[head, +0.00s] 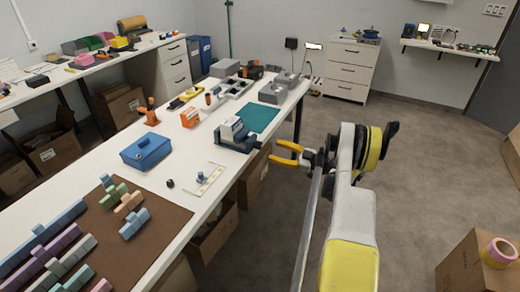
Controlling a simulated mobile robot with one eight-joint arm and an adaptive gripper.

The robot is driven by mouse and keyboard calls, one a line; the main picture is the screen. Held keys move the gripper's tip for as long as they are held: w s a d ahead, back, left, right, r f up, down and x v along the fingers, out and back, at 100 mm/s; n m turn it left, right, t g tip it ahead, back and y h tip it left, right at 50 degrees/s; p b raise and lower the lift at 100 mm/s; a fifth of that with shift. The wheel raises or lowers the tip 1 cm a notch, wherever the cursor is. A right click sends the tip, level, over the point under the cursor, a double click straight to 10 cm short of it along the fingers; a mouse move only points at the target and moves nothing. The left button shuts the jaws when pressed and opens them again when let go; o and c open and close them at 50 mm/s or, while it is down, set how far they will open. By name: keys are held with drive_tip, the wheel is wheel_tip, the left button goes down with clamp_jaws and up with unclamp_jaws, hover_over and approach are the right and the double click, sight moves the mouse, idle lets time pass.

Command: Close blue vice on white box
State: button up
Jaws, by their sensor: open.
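The blue vice (246,145) stands on the white table near its right edge. The white box (231,128) sits upright in the vice, between its jaws. I cannot tell from this view how much gap there is between the jaws and the box. My gripper (275,152) has yellow fingers, open and empty. It is to the right of the vice, by the table's edge, with its fingertips pointing left towards the vice and apart from it.
A green mat (258,118) lies behind the vice, and grey boxes (272,92) stand farther back. A blue case (146,150) and an orange box (190,117) are to the left. A white plate with a small knob (203,178) is in front. Open floor lies right of the table.

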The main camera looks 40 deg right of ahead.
sight(261, 147)
drive_tip(key=b+x, duration=0.2)
drive_tip(key=x, duration=0.5)
drive_tip(key=shift+w+a, duration=0.1)
drive_tip(key=shift+w, duration=0.2)
drive_tip(key=c, duration=1.2)
